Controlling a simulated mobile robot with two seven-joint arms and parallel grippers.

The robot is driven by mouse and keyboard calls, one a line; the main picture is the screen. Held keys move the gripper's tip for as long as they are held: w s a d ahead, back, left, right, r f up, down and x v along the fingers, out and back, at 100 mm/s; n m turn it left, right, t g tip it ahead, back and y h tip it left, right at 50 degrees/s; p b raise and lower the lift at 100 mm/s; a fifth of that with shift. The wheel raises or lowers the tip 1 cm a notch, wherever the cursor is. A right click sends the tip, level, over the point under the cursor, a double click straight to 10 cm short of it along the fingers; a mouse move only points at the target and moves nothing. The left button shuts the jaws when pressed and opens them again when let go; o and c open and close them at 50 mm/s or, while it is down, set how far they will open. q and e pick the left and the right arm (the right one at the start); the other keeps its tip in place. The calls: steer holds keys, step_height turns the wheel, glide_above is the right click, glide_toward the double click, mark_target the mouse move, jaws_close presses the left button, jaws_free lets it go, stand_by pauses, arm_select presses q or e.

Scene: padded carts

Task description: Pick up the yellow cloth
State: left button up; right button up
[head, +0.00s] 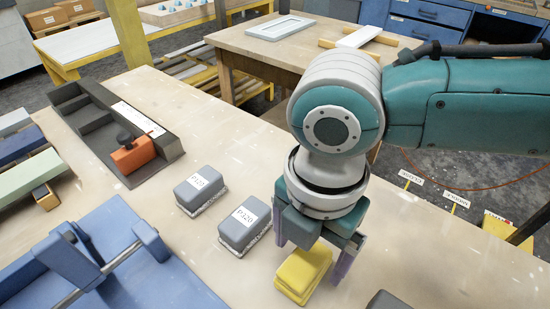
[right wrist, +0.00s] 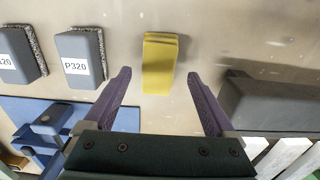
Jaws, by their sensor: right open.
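The yellow cloth (head: 302,274) is a folded, block-shaped pad lying on the pale worktable (head: 420,250). In the right wrist view the cloth (right wrist: 159,63) lies just beyond the fingertips, roughly centred between them. My right gripper (head: 310,246) is above the cloth, pointing down, and covers part of its far side in the head view. Its purple fingers (right wrist: 160,85) are apart with nothing between them. I cannot tell the exact height of the fingertips above the table. My left gripper does not show.
A blue fixture (head: 110,270) is at the front left, and a grey tray (head: 88,125) with an orange tool (head: 133,156) lies behind. A dark block (head: 388,300) sits right of the cloth.

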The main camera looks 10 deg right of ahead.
mark_target(306, 261)
step_height(306, 261, down, 4)
steer(key=shift+r+b, duration=0.25)
steer(key=shift+b, duration=0.05)
steer(key=shift+c, duration=0.2)
steer(key=c, duration=0.5)
steer(key=shift+w+r, duration=0.1)
jaws_close()
steer(key=shift+r, duration=0.3)
step_height(306, 261, up, 19)
steer(key=p, duration=0.4)
steer(key=shift+r, duration=0.2)
